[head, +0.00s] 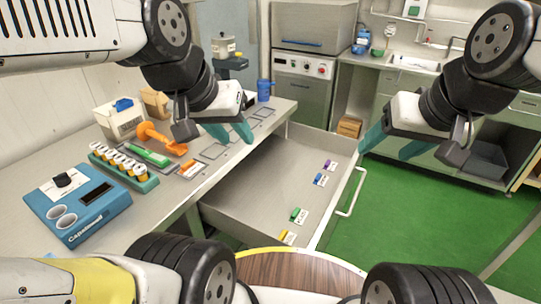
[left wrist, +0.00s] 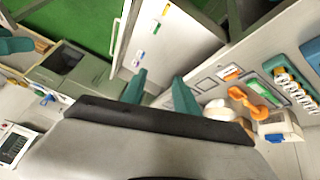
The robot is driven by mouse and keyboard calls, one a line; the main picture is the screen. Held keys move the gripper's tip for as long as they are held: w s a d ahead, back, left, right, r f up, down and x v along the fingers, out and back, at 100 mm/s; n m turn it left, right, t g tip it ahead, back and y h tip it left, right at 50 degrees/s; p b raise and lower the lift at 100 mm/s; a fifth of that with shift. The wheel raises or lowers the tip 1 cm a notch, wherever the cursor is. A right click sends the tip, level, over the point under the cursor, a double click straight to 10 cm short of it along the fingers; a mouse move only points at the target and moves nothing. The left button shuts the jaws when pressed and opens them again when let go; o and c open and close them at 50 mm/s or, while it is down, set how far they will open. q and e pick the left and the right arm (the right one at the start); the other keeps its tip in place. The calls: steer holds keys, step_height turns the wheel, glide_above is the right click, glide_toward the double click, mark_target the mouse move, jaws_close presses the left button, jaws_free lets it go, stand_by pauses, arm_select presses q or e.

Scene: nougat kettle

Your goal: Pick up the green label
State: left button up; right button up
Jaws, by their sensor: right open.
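The green label (head: 300,214) is a white card with a green block on it. It lies flat in the open drawer (head: 262,197), in a row between a yellow label (head: 287,237) and a blue label (head: 320,180). It also shows small near the top of the left wrist view (left wrist: 156,26). My left gripper (head: 230,138) is open and empty above the counter edge, up and left of the label; its teal fingers show apart in the left wrist view (left wrist: 158,88). My right gripper (head: 394,146) is open and empty, beyond the drawer's right side.
A purple label (head: 330,165) lies at the drawer's far end. The drawer handle (head: 352,193) juts over the green floor. The counter holds a blue Capsaload device (head: 78,203), a rack of jars (head: 125,170), an orange scoop (head: 160,138) and a blue cup (head: 264,90).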

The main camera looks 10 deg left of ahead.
arm_select(q)
steer(key=shift+o, duration=0.4)
steer(key=o, duration=0.4)
steer(key=shift+w, duration=0.1)
steer(key=shift+c, duration=0.2)
steer(key=o, duration=0.3)
steer(key=w+d+f+m, duration=0.1)
steer(key=w+m, duration=0.1)
steer(key=w, duration=0.1)
steer(key=w+d+f+m+g, duration=0.1)
steer(key=w+f+m, duration=0.1)
steer(key=w, duration=0.1)
steer(key=w+d+f+m+g, duration=0.1)
steer(key=w+m, duration=0.1)
steer(key=w, duration=0.1)
steer(key=shift+w+d+f, duration=0.15)
steer(key=shift+w+f, duration=0.15)
steer(key=m+g+y, duration=0.2)
steer(key=m+g, duration=0.2)
steer(key=m, duration=1.1)
glide_above(298, 212)
step_height(298, 212, down, 31)
steer(key=shift+s+f+m, duration=0.3)
steer(key=shift+s+f, duration=0.05)
steer(key=shift+f, duration=0.25)
steer(key=shift+w+f, duration=0.2)
steer(key=shift+f, duration=3.15)
